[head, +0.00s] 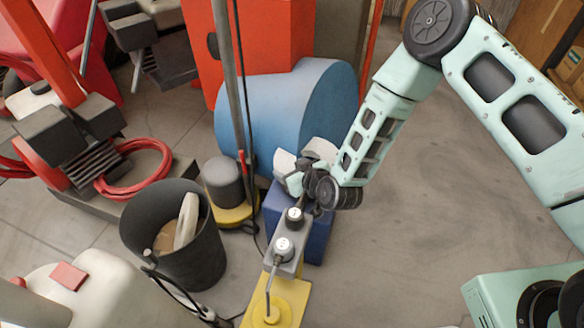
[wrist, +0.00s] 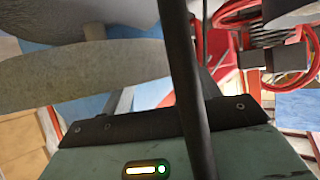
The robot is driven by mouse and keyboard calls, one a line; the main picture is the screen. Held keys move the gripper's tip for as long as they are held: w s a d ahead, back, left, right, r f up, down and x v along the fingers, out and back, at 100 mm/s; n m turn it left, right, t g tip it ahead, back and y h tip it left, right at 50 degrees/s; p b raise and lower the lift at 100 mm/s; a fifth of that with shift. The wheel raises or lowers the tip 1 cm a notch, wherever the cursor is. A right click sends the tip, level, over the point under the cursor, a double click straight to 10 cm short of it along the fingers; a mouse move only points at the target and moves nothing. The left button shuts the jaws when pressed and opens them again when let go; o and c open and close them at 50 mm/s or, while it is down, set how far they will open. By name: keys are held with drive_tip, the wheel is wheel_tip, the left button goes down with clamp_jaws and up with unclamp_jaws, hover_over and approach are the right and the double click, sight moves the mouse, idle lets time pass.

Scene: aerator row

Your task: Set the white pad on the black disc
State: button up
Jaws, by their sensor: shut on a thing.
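My gripper (head: 300,168) is shut on a pale, greyish-white pad, held in front of the blue drum and above the dark blue box. In the wrist view the pad (wrist: 80,76) is a broad, light band across the left, partly cut off by the frame edge. In the head view pale parts show around the jaws, and my wrist hides part of the grip. I cannot make out the black disc for certain in either view.
A blue drum (head: 262,112) stands behind my gripper, a dark blue box (head: 318,238) below. A grey pole (head: 229,75) rises close on the left. A black bucket (head: 195,262) and yellow-based grey machine (head: 224,180) stand left. Floor at right (head: 420,240) is clear.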

drive_tip(key=shift+f+b, duration=1.3)
drive_tip(key=shift+f, duration=0.65)
drive_tip(key=shift+f, duration=0.5)
drive_tip(key=o, duration=0.7)
